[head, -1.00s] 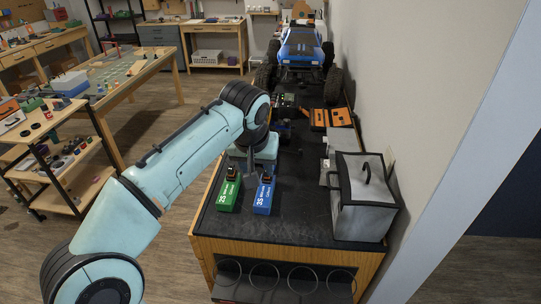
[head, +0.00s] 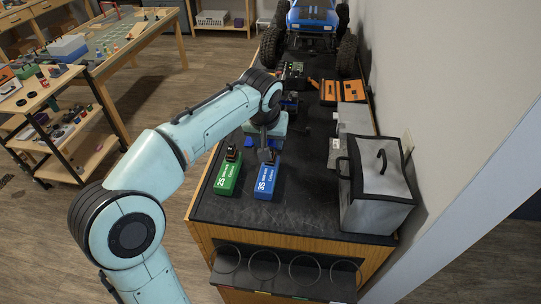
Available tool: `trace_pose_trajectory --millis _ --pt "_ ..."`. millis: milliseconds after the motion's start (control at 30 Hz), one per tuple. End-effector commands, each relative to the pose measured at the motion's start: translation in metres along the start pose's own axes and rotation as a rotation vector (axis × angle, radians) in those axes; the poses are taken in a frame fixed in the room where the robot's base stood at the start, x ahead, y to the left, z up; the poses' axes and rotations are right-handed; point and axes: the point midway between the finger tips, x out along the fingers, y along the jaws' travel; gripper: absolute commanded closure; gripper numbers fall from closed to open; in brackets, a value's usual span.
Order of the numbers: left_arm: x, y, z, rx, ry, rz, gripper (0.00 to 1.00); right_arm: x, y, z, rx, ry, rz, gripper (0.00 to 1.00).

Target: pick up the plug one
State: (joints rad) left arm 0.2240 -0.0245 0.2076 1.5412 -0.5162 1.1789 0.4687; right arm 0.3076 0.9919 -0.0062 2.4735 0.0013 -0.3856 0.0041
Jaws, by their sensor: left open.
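A green 2S battery (head: 228,176) and a blue 3S battery (head: 266,181) lie side by side on the dark bench top. Each has a small dark plug at its far end: the green one's plug (head: 232,153) and the blue one's plug (head: 269,155). My left gripper (head: 264,152) points down at the far end of the blue battery, close to its plug. Its jaws are open, and the arm partly hides them. I cannot tell whether a finger touches the plug. My right gripper is out of view.
A silver-grey lidded box (head: 376,190) stands at the bench's right side by the wall. Orange cases (head: 343,91) and a blue crawler truck (head: 313,17) are farther back. A rack with round holes (head: 285,268) is on the bench's front. Bare bench top lies around the batteries.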

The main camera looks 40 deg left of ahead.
Motion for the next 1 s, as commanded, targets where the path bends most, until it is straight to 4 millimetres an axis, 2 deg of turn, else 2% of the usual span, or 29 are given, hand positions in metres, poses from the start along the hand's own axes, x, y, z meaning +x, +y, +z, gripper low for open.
trace_pose_trajectory --millis 400,667,700,833,1000 --pt "0.049 0.001 0.004 0.0 0.0 0.0 0.51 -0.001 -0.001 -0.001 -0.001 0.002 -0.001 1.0" --pt "0.052 0.001 0.003 0.0 0.001 0.0 0.51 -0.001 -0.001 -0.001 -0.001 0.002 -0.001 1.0" --pt "0.052 0.001 0.003 0.0 0.001 0.0 0.58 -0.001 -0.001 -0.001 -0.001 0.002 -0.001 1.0" --pt "0.052 0.001 0.003 0.0 0.002 0.0 1.0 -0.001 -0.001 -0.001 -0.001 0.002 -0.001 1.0" --pt "0.052 0.001 0.003 0.0 0.002 0.001 1.0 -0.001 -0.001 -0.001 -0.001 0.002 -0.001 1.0"
